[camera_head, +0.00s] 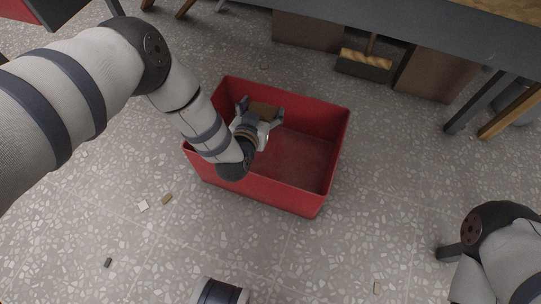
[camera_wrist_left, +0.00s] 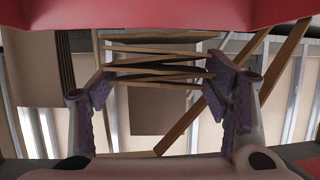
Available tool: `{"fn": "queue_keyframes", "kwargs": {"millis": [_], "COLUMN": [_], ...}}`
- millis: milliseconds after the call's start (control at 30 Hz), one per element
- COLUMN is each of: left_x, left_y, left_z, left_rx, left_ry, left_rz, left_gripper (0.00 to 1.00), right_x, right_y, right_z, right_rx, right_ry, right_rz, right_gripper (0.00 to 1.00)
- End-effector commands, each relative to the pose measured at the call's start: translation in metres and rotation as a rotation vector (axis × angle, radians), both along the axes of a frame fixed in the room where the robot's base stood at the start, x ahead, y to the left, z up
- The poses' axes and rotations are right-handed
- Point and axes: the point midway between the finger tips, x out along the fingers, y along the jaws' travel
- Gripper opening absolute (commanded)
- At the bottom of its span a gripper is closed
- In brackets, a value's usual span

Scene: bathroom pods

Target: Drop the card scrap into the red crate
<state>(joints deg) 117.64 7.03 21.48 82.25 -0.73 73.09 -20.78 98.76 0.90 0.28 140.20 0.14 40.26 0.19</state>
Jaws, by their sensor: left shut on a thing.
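The red crate (camera_head: 312,200) stands on the floor in the middle of the head view, with its top open. My left gripper (camera_head: 261,111) is over the crate's opening, towards its back left part. It is shut on the card scrap (camera_head: 265,107), a brown piece between the two fingers. In the left wrist view the card scrap (camera_wrist_left: 160,60) shows as thin folded brown layers between the finger pads of my left gripper (camera_wrist_left: 162,85). A red crate wall (camera_wrist_left: 150,14) fills the top of that view. My right arm is at the lower right, but its gripper does not show.
A dark bench (camera_head: 400,38) runs along the back, with brown boxes (camera_head: 437,75) and a dark box holding a wooden item (camera_head: 364,64) below it. Small bits (camera_head: 143,206) lie on the speckled floor left of the crate. The floor in front is mostly clear.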

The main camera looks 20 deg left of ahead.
Motion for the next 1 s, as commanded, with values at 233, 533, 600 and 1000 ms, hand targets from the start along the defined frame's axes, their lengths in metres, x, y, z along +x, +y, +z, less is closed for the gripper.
{"fn": "queue_keyframes", "kwargs": {"millis": [233, 533, 600, 1000], "left_x": [0.001, 0.001, 0.001, -0.071], "left_y": [0.0, 0.0, 0.0, -0.005], "left_z": [0.001, 0.001, 0.001, 0.029], "left_rx": [0.0, 0.0, 0.0, 0.0], "left_ry": [-0.004, -0.003, -0.002, 0.002], "left_rz": [0.0, 0.0, 0.0, -0.003], "left_gripper": [0.75, 0.94, 0.94, 0.94], "right_x": [0.0, 0.0, 0.0, 0.0], "right_y": [0.0, 0.0, 0.0, 0.0], "right_z": [0.0, 0.0, 0.0, 0.0], "right_rx": [0.001, 0.0, 0.0, 0.0], "right_ry": [0.001, 0.001, 0.001, 0.001], "right_rz": [0.001, 0.0, 0.0, 0.0], "right_gripper": [0.41, 0.41, 0.41, 0.41]}}
